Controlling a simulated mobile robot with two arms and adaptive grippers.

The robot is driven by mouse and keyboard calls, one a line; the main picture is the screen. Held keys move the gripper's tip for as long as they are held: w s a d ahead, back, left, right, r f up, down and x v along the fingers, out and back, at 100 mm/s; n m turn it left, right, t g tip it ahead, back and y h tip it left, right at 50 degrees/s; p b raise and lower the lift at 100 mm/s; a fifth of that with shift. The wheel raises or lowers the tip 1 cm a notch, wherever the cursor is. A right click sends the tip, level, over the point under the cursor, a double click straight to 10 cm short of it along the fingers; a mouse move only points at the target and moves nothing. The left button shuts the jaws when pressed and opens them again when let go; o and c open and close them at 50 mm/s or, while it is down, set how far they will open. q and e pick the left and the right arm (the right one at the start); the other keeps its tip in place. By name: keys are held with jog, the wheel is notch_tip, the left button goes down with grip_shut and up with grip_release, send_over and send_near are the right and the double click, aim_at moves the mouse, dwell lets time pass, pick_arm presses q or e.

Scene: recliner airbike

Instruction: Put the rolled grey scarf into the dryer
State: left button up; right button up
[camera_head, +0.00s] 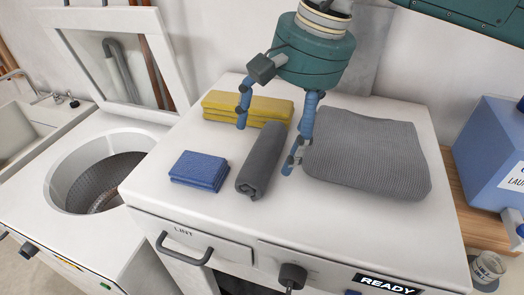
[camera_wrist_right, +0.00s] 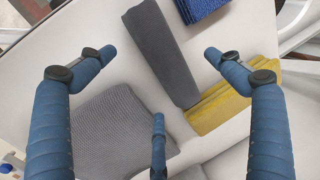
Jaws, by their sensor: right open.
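The rolled grey scarf (camera_head: 262,161) lies on the white top of the dryer (camera_head: 220,222), between a folded blue cloth and a large folded grey knit. My right gripper (camera_head: 266,147) is open above the dryer top, its blue fingers spread to either side of the scarf's far part. In the right wrist view the scarf (camera_wrist_right: 160,50) lies between the open fingers, apart from them, and the gripper is empty. The dryer's front shows a lint handle, a dark knob and a "READY" display; its opening is mostly out of view. My left gripper is not in view.
A folded yellow cloth (camera_head: 248,106) lies behind the scarf, the blue cloth (camera_head: 200,171) left of it and the grey knit (camera_head: 366,152) right. An open top-loading washer (camera_head: 60,218) stands left. A blue laundry box (camera_head: 495,150) stands right.

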aim_at(272, 148)
jog(key=p+x, duration=0.1)
jog(key=x, duration=0.2)
jog(key=shift+w+a+f+p, duration=0.1)
jog(key=shift+f+p, duration=0.2)
jog(key=shift+a+f, duration=0.15)
jog(key=shift+f, duration=0.5)
jog(key=c, duration=1.3)
